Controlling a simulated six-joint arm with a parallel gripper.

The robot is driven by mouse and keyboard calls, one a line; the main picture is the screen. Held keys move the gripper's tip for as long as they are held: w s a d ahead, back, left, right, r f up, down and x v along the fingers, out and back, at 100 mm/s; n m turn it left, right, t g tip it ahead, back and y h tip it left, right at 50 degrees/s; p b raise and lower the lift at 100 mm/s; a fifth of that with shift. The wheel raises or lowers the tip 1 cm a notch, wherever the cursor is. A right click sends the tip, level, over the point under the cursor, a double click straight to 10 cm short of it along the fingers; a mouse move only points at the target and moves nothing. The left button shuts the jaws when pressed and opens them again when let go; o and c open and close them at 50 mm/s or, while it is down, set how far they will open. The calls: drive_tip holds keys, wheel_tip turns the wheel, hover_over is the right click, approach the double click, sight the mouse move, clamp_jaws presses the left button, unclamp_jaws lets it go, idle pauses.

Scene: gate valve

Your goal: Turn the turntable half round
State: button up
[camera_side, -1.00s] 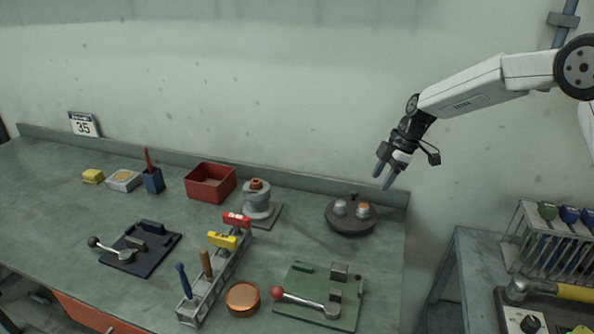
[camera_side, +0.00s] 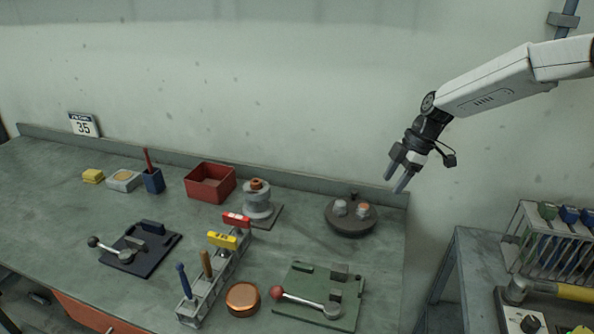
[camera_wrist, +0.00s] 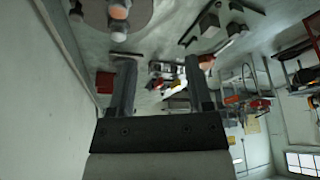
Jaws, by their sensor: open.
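The turntable (camera_side: 350,226) is a dark round disc at the back right of the bench. On it sit a grey piece (camera_side: 340,207) and a grey piece with an orange top (camera_side: 363,210), and a small dark knob (camera_side: 354,195) stands at its far rim. In the wrist view the turntable (camera_wrist: 142,18) shows at the top left, cut off by the frame edge. My gripper (camera_side: 396,184) is open and empty, in the air above and to the right of the turntable, apart from it. Its two fingers (camera_wrist: 158,88) also show spread in the wrist view.
A green plate with a red-knobbed lever (camera_side: 300,300) lies in front of the turntable. A grey flanged stand (camera_side: 257,205) and a red bin (camera_side: 210,183) are to its left. The back wall is close behind. A side table with a rack (camera_side: 555,240) stands right, past a gap.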

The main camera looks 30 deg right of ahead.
sight(354, 191)
drive_tip(key=shift+w+d+f+g+h, duration=0.2)
drive_tip(key=shift+w+f+h, duration=0.6)
drive_tip(key=shift+w, duration=1.5)
drive_tip(key=shift+w+a+f+g+h, duration=0.2)
drive_tip(key=shift+w+f+h, duration=0.6)
drive_tip(key=shift+w, duration=1.55)
drive_tip(key=shift+w+d+f+g+h, duration=0.4)
drive_tip(key=shift+w+f, duration=0.65)
drive_tip(key=shift+w, duration=1.25)
drive_tip(key=shift+a+f, duration=0.1)
drive_tip(key=shift+a, duration=0.1)
drive_tip(key=shift+f, duration=3.85)
clamp_jaws()
